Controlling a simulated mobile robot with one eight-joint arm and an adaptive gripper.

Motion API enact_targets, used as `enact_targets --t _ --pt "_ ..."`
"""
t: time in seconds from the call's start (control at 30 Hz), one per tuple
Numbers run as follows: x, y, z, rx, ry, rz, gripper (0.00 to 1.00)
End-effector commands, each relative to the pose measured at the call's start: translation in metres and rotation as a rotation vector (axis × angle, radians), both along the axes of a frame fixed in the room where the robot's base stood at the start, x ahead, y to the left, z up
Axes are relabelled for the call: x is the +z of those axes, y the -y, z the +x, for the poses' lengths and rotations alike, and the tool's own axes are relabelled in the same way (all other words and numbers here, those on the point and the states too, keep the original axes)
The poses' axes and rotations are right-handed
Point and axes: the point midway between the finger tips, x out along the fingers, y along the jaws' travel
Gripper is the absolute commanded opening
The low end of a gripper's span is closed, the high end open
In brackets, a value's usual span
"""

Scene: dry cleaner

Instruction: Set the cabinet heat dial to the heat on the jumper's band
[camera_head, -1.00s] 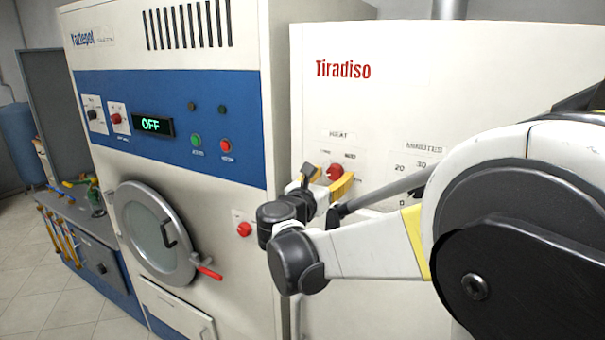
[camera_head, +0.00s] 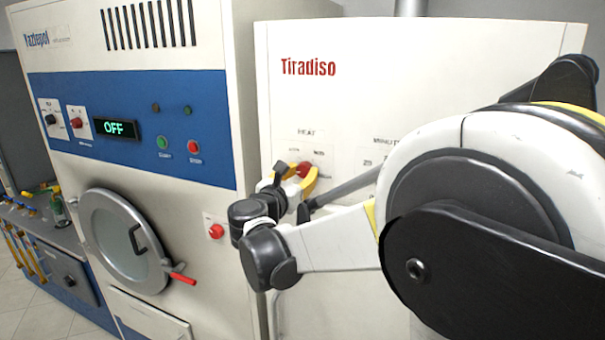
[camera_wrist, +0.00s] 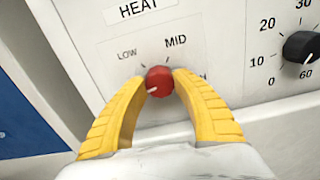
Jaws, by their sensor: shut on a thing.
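The cabinet is the white unit (camera_head: 345,110) marked Tiradiso. Its red heat dial (camera_wrist: 159,81) sits under the HEAT label (camera_wrist: 142,8) and also shows in the head view (camera_head: 304,169). My gripper (camera_wrist: 161,79) has its yellow fingers shut on the dial, one on each side. The dial's pale mark points down and left in the wrist view, below the LOW label (camera_wrist: 127,54) and away from MID (camera_wrist: 175,41). A label at the right is mostly hidden by a finger. The jumper and its band are not in view.
A black minutes dial (camera_wrist: 301,47) sits right of the heat dial. Left of the cabinet stands a blue and white Yaztepol machine (camera_head: 130,70) with an OFF display (camera_head: 114,128), a round door (camera_head: 125,240) and a red-handled latch (camera_head: 180,278).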

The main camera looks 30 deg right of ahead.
Motion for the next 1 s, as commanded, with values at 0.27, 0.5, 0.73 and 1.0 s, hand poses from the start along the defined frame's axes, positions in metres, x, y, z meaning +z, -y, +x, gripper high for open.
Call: enact_targets --t 0.27,0.5,0.73,1.0 --pt "-0.001 0.0 0.0 0.0 0.157 0.122 0.02" --pt "-0.0011 0.0 0.0001 0.0 0.337 0.263 0.02" --pt "-0.0008 0.0 0.0 0.0 0.509 0.397 0.02" --pt "-0.0006 0.0 0.0 0.0 0.695 0.543 0.02"
